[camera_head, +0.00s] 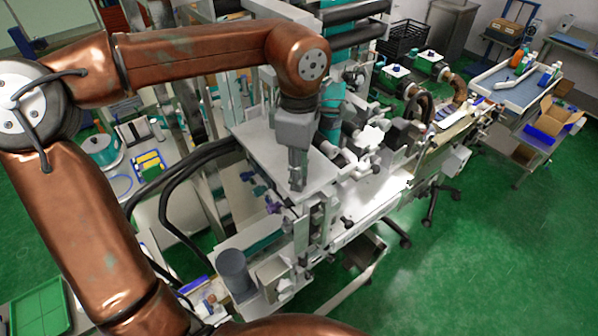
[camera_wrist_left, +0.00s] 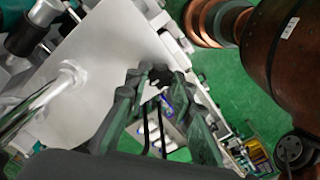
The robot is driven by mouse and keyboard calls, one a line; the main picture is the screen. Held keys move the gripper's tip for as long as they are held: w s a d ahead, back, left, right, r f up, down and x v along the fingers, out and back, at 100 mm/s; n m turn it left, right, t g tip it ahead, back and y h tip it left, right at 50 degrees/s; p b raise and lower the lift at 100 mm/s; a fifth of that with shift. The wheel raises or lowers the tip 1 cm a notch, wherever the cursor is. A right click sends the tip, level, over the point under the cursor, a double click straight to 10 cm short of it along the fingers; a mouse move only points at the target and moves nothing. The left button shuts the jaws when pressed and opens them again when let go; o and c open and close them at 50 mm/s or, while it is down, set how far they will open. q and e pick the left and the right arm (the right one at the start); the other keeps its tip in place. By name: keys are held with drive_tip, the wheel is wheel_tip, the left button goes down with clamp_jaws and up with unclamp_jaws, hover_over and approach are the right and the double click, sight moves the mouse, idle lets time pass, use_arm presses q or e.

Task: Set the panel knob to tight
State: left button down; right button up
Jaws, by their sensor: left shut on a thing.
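My left gripper (camera_head: 297,182) points down at the front edge of the machine's grey top plate (camera_head: 262,150) in the head view. In the left wrist view its two dark fingers (camera_wrist_left: 158,78) close around a small black thing, which looks like the panel knob (camera_wrist_left: 159,74). The fingers hide most of the knob, and its setting and any markings cannot be read. In the head view the knob is hidden behind the gripper. My right gripper is not in view.
Blue and purple fittings (camera_head: 272,206) sit on the machine's front close to the left gripper. A grey cylinder (camera_head: 234,272) stands below. Black hoses (camera_head: 180,180) curve at the left. Green floor (camera_head: 500,260) is open at the right.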

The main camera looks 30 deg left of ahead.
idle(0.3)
use_arm(q)
drive_tip(key=c, duration=1.7)
unclamp_jaws()
drive_tip(key=shift+o, duration=0.2)
wheel_tip(320, 180, up, 12)
